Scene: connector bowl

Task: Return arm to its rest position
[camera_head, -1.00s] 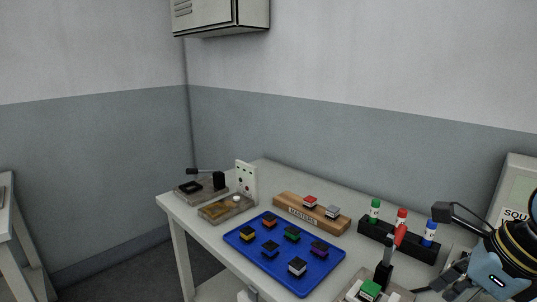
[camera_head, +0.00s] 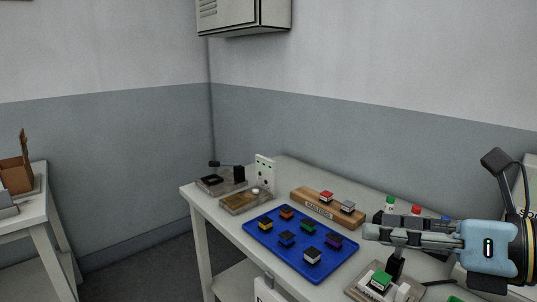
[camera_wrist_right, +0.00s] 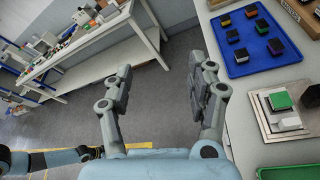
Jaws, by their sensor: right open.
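My right gripper (camera_head: 385,233) reaches in from the right edge of the head view, above the right part of the table (camera_head: 208,202). In the right wrist view its two fingers (camera_wrist_right: 160,95) are spread apart with only floor between them, so it is open and empty. It touches nothing that I can see. In the head view it partly hides the rack of coloured bottles (camera_head: 416,209).
A blue tray (camera_head: 274,254) of several small connectors lies mid-table. A wooden block (camera_head: 309,204) with two connectors stands behind it. A fixture (camera_head: 358,290) with a green connector (camera_head: 381,280) is at the front right. Another table (camera_head: 48,212) stands at the left.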

